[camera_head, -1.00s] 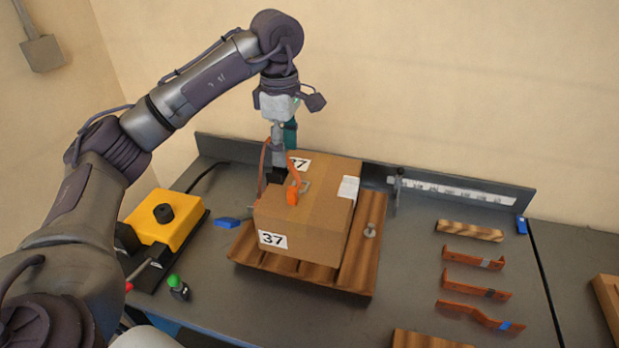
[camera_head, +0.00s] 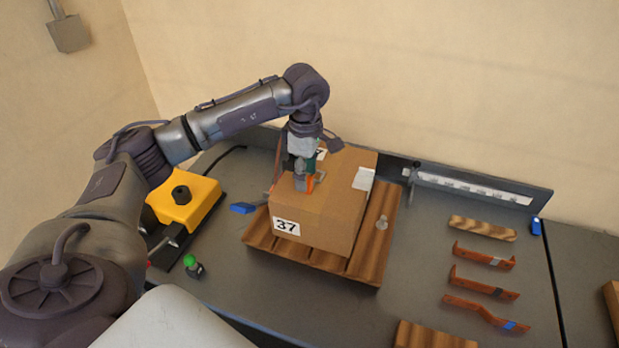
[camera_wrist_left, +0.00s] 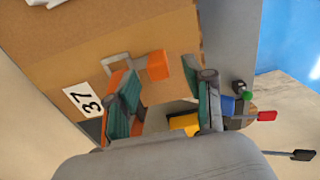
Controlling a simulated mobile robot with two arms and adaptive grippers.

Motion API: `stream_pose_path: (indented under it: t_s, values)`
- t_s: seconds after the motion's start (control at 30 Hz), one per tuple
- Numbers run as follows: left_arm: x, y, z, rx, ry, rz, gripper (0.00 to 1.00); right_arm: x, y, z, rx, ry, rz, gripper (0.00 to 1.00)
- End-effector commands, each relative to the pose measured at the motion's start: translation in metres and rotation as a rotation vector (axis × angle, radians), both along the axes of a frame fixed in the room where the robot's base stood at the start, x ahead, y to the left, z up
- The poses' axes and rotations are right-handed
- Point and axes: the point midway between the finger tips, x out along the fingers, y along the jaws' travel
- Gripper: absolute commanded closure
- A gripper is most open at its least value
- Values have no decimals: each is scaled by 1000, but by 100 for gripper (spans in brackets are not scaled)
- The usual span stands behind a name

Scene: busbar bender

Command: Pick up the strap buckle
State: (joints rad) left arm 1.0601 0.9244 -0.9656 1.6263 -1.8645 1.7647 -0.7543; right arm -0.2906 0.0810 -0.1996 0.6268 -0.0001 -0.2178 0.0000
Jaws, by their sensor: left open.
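The strap buckle is a grey metal frame (camera_head: 320,176) with an orange strap end (camera_wrist_left: 157,65), on top of a cardboard box (camera_head: 340,215) labelled 37. In the left wrist view the metal frame (camera_wrist_left: 117,62) lies close to the fingertips. My left gripper (camera_head: 303,183) points down at the box top, right beside the buckle, and partly hides it and the strap. In the left wrist view its teal-padded fingers (camera_wrist_left: 165,84) are apart, with nothing clearly held between them. My right gripper is not in view.
The box sits on a slatted wooden pallet (camera_head: 368,268) on a grey bench. A yellow pedal box (camera_head: 197,200) and a green-topped knob (camera_head: 192,264) stand left. Bench space between pallet and bars is clear.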

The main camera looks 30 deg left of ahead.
Motion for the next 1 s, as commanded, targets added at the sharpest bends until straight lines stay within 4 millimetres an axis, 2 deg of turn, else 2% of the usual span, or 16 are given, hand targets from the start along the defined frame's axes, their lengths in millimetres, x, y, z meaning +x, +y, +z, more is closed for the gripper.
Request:
stream_pose_path:
  t_s: [0.03,0.2,0.43,0.73,1.0]
  values:
    - [0,0,-5,-1,4,0,48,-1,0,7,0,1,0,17]
    - [0,0,-21,-1,1,1,48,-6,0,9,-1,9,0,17]
    - [1,0,-23,-1,-1,0,48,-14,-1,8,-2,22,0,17]
    - [1,0,-23,-1,-1,0,98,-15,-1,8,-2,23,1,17]
    - [1,0,-22,-1,-2,0,100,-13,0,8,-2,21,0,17]
